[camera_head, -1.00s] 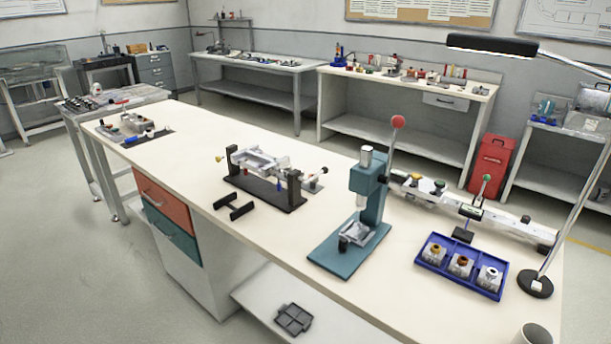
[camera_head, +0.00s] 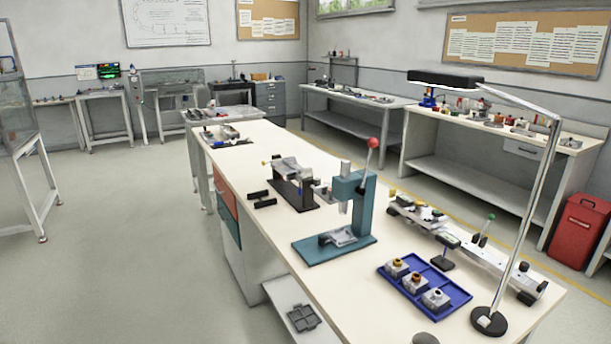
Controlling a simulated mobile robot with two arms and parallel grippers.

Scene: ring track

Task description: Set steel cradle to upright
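The steel cradle (camera_head: 291,169) hangs in a black stand (camera_head: 302,203) on the long bench, left of the teal press. It looks tilted between the stand's two uprights, but its exact angle is too small to tell. A small yellow knob (camera_head: 265,163) shows at the stand's left side. Neither of my grippers is in view.
The teal arbor press (camera_head: 355,205) with a red ball handle stands nearer. A blue tray (camera_head: 455,298) with small blocks, a lamp base (camera_head: 489,321) and a long rail fixture (camera_head: 470,245) are to the right. A black bracket (camera_head: 262,200) lies beside the stand. The floor at left is clear.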

